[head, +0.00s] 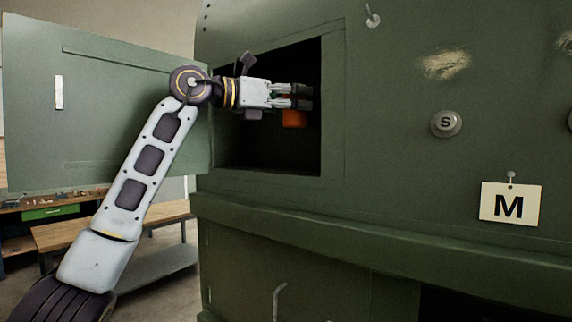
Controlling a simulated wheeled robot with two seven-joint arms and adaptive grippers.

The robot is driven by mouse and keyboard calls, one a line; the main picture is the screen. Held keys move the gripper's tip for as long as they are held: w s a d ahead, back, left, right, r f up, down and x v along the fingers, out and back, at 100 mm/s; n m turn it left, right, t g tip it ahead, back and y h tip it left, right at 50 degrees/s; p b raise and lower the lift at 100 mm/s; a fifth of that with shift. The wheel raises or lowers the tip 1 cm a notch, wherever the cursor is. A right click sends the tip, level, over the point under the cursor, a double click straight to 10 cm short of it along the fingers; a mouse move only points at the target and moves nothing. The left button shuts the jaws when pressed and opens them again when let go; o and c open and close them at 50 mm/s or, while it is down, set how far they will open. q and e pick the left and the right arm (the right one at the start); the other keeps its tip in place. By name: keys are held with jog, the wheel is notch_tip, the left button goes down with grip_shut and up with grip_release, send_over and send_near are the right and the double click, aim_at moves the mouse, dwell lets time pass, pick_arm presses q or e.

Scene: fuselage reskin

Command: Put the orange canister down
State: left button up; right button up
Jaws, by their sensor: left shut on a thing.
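My left gripper (301,97) reaches from the left into the dark square opening (270,150) in the green fuselage side. It is shut on the orange canister (294,119), which shows just below the fingers. The canister's upper part is hidden by the fingers. It appears to hang above the floor of the opening, with dark space below it. My right gripper is not in view.
An open green door panel (100,120) stands left of the opening, behind my left arm. The green fuselage wall (390,150) carries a round S knob (446,123) and a hanging M card (510,204). A wooden bench (80,232) stands at the lower left.

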aim_at(285, 126)
pick_arm(q)
jog(key=shift+f, duration=2.85)
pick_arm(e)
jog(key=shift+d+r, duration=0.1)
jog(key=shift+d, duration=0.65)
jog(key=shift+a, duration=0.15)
pick_arm(q)
jog(key=shift+f, duration=2)
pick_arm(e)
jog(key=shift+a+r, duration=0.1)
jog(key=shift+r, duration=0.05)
pick_arm(q)
jog(key=shift+f, duration=0.25)
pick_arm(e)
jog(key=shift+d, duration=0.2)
